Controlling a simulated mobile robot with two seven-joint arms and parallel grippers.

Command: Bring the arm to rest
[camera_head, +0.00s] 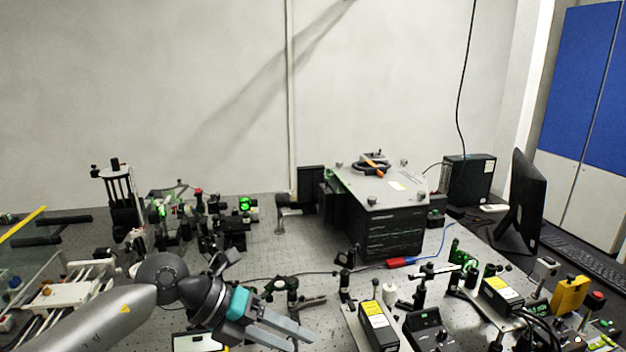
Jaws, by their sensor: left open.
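My left arm (110,318) comes in from the lower left, over the front of the optical bench (265,262). My left gripper (303,338) is at the bottom centre, past a teal band on the wrist. Its grey fingers point to the lower right and are open, with nothing seen between them. The lower finger is partly cut off by the picture's bottom edge. My right gripper is not in view.
Small optic mounts (283,290) stand just beyond the gripper. A yellow-labelled laser box (378,325) stands to its right. A black spectrometer box (392,232) is at the back right, near a monitor (525,200). Bare bench lies at the middle back.

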